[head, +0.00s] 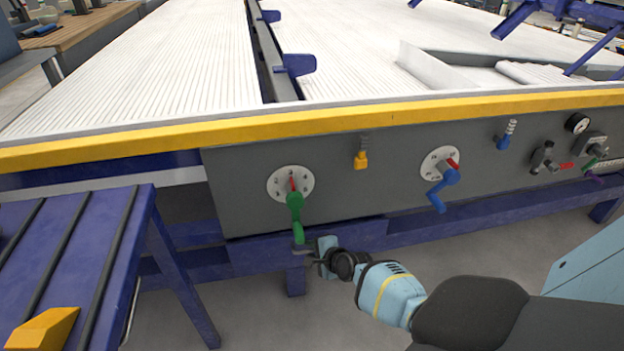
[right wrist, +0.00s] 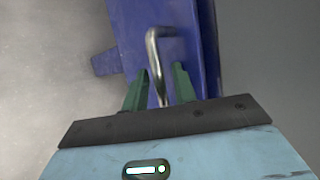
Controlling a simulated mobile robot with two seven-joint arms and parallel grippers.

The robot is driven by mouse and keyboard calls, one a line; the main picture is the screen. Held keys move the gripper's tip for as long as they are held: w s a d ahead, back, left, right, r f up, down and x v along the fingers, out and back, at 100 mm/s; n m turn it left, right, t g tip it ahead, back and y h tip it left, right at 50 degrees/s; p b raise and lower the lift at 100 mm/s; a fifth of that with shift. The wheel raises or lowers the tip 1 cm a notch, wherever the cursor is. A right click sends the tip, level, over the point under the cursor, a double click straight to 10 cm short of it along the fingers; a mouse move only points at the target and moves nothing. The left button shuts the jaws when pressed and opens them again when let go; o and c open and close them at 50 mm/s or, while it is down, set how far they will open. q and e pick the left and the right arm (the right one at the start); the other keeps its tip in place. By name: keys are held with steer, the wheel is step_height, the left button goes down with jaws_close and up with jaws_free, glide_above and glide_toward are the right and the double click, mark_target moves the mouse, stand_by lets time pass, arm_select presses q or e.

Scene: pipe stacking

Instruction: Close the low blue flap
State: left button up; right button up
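A low blue flap (head: 352,229) appears under the grey control panel in the head view, in line with the blue frame. In the right wrist view a blue panel (right wrist: 186,60) carries a bent metal handle (right wrist: 152,58). My right gripper (right wrist: 158,85) is open there, one dark green finger on each side of the handle's lower part, with gaps on both sides. In the head view my right gripper (head: 308,252) is just below the green lever and partly overlaps the flap's front. How far the flap stands open is hard to tell. My left gripper is out of view.
A green lever (head: 296,212) and a blue lever (head: 438,194) hang from round dials on the grey panel (head: 370,192). A blue side table (head: 70,255) with a yellow block (head: 42,330) stands at left. The floor below the panel is bare.

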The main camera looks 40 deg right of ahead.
steer(key=shift+w+d+r, duration=0.1)
steer(key=shift+w+r, duration=0.1)
steer(key=shift+r, duration=0.15)
steer(key=shift+s+r+p, duration=0.15)
steer(key=shift+s+p, duration=0.05)
steer(key=shift+p, duration=0.1)
steer(key=p+v, duration=0.4)
steer(key=v, duration=0.3)
steer(key=shift+s+f, duration=0.25)
steer(key=shift+s, duration=0.05)
